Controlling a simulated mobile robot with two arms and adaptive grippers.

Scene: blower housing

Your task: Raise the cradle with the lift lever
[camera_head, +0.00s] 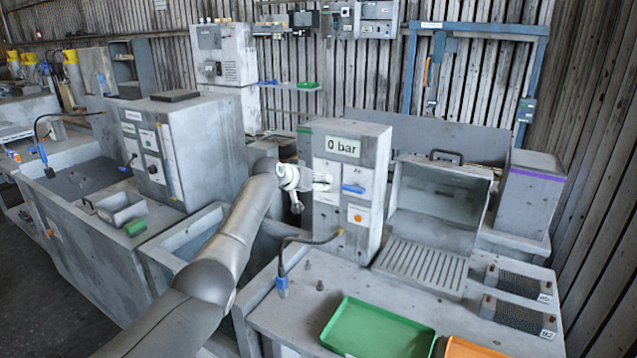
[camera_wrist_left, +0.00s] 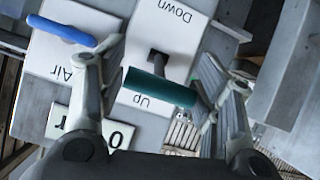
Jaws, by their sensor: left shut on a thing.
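My left gripper (camera_head: 296,186) is at the front panel of the grey cabinet (camera_head: 378,160) whose display reads "0 bar". In the left wrist view, which shows the panel upside down, my left gripper (camera_wrist_left: 165,88) is shut on the dark green handle of the lift lever (camera_wrist_left: 160,88), one finger at each end. The handle lies over the "Up" end of its white plate (camera_wrist_left: 180,30), with "Down" at the far end. In the head view the gripper hides the lever. I cannot make out the cradle for certain. My right gripper is out of view.
The blue "Air" lever (camera_head: 353,188) sits right beside the lift lever's plate. An orange knob (camera_head: 357,217) is below. An open-lidded box (camera_head: 440,195) stands right of the cabinet. A green tray (camera_head: 378,330) and an orange tray (camera_head: 470,348) lie on the bench in front.

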